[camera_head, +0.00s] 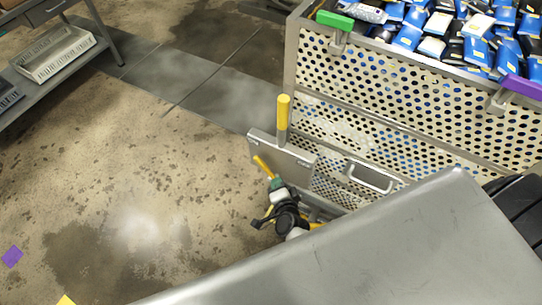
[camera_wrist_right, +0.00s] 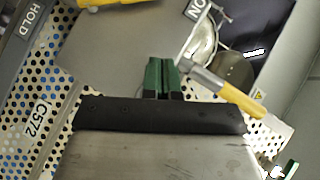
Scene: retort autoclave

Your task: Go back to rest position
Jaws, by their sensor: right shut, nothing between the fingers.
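My right gripper (camera_head: 274,184) shows in the head view low beside the perforated metal basket cart, close to a small grey panel (camera_head: 284,155). In the right wrist view its green fingertips (camera_wrist_right: 161,76) are together with nothing between them. A yellow-handled lever (camera_head: 263,167) stands close by the fingertips; in the right wrist view the lever (camera_wrist_right: 238,95) runs just right of them. I cannot tell whether they touch. My left gripper is in neither view.
The perforated basket (camera_head: 390,92) holds many blue, white and black pouches. A large smooth grey surface (camera_head: 380,255) covers the lower right. A table with a white tray (camera_head: 55,54) stands upper left.

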